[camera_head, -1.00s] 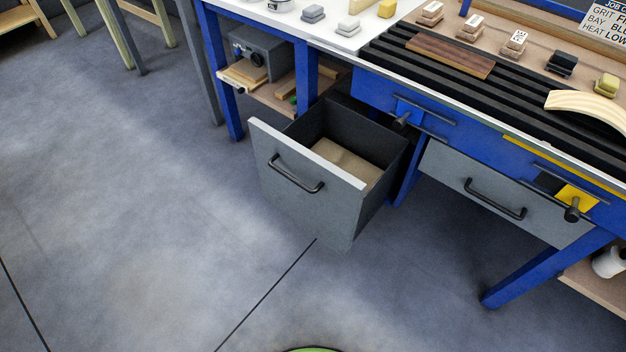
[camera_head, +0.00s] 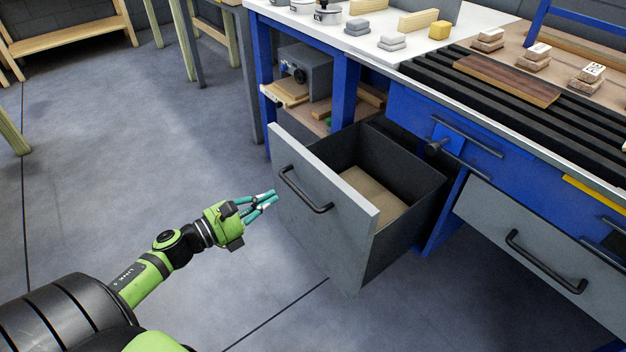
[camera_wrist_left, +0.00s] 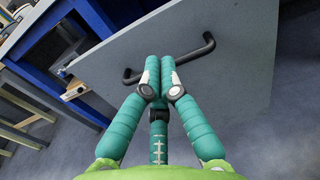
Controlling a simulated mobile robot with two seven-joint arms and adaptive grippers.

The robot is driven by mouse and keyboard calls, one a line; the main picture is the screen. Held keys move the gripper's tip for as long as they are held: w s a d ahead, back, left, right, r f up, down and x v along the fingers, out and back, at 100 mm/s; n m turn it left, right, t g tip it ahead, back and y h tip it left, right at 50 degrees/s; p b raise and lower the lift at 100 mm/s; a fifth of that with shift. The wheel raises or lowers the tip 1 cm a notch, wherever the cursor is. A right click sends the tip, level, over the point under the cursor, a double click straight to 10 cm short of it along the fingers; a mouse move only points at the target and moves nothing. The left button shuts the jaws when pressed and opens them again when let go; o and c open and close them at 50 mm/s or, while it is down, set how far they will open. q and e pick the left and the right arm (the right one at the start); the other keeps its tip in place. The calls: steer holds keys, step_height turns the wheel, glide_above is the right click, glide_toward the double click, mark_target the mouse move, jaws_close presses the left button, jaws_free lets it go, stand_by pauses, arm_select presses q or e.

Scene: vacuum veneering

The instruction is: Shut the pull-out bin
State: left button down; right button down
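The pull-out bin (camera_head: 362,262) stands pulled out from under the bench, with a flat grey front panel (camera_head: 318,222), a dark handle and an open top. A sandy-coloured layer covers its floor. My left gripper (camera_head: 274,196) has green and teal fingers and is just left of the panel, below and left of the handle (camera_head: 305,192). In the left wrist view its fingertips (camera_wrist_left: 160,72) are drawn together and empty, pointing at the panel (camera_wrist_left: 225,70), and overlap the handle (camera_wrist_left: 190,56). I cannot tell whether they touch the panel. My right gripper is not in view.
The blue-framed bench (camera_head: 345,100) stands behind the bin. A grey device (camera_head: 303,70) sits on a shelf at left. The floor (camera_head: 120,170) in front is clear.

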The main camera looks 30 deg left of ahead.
mark_target(317, 173)
arm_select(q)
steer(key=x, duration=1)
steer(key=shift+w, duration=0.3)
steer(key=shift+w+d, duration=0.25)
steer(key=shift+w, duration=0.1)
